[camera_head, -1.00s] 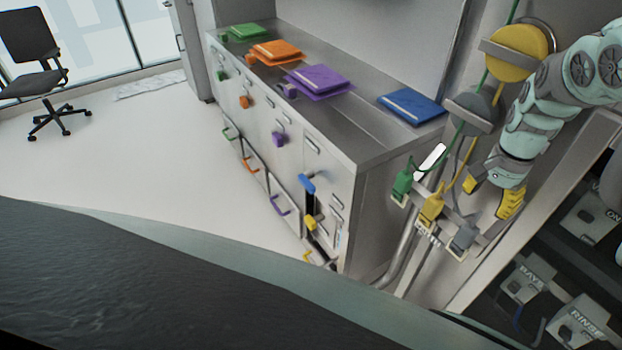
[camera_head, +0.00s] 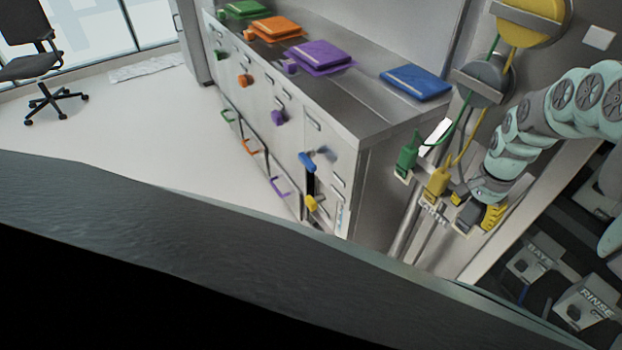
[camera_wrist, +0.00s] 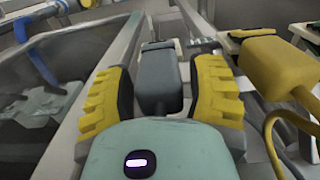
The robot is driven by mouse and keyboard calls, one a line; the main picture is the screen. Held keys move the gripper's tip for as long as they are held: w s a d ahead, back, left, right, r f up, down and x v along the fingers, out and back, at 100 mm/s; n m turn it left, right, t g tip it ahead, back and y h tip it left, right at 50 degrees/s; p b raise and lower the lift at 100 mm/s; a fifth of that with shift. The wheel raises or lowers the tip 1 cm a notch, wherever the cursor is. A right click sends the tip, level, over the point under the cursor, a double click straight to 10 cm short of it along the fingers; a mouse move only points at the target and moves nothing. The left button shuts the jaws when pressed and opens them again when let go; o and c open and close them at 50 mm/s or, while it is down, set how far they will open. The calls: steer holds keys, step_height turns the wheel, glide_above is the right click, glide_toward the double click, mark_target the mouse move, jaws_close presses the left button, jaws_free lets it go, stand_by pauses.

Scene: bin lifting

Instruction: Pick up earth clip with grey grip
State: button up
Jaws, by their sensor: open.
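The earth clip with grey grip (camera_wrist: 158,75) stands between the two yellow finger pads of my gripper (camera_wrist: 161,92) in the wrist view. The pads lie to either side of the grip, and small gaps seem to show. In the head view my gripper (camera_head: 474,210) is at the grey end of the clip row and hides most of the grey clip (camera_head: 467,217). My gripper is open. Whether either pad touches the grip I cannot tell.
The yellow clip (camera_head: 437,182) is close beside my gripper, and the green clip (camera_head: 407,158) is further left. Their cables hang from round reels above. A cabinet (camera_head: 345,135) stands left; panels marked RINSE (camera_head: 588,302) lie lower right.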

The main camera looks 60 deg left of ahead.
steer(key=shift+f, duration=0.2)
steer(key=shift+o, duration=0.3)
jaws_close()
